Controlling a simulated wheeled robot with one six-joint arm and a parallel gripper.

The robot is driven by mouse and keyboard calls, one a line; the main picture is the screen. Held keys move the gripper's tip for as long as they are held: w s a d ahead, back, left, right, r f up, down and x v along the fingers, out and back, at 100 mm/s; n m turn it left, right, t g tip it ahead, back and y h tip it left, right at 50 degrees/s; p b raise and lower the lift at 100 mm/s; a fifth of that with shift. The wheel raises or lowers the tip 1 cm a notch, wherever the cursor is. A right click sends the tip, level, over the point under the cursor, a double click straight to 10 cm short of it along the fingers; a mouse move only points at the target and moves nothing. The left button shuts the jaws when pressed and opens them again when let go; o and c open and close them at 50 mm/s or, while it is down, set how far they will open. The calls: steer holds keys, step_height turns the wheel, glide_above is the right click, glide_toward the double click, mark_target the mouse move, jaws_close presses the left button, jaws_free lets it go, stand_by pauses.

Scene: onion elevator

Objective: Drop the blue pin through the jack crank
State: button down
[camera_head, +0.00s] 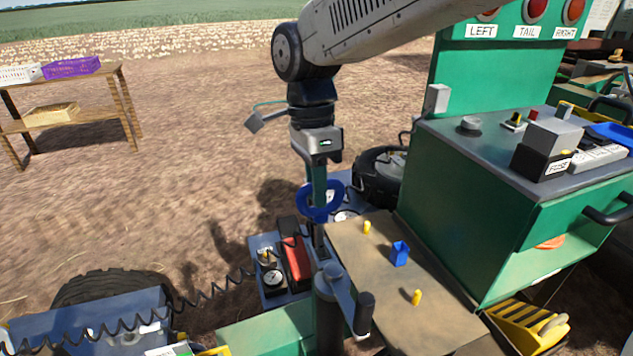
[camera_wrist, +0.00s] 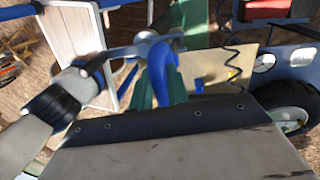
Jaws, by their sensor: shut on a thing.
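The blue pin has a large blue ring (camera_head: 322,201) on top and a shaft reaching down below it. My gripper (camera_head: 319,190) points down and is shut on the ring. The jack crank (camera_head: 338,287), a grey arm with a black handle (camera_head: 364,312), sits on a dark upright post just below the pin. The pin's lower tip looks close above the crank's hub; whether it touches or enters a hole I cannot tell. In the wrist view the blue ring (camera_wrist: 158,72) shows between green fingers (camera_wrist: 172,85), and the grey crank (camera_wrist: 125,50) lies beyond.
A tan board (camera_head: 440,318) right of the jack carries a blue piece (camera_head: 400,253) and two yellow pegs (camera_head: 417,297). A green cabinet (camera_head: 450,205) stands at the right. Open soil lies left.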

mark_target(317, 215)
steer(key=shift+f, duration=3.55)
steer(key=c, duration=0.9)
jaws_free()
steer(key=shift+r, duration=0.1)
steer(key=shift+r, duration=3.4)
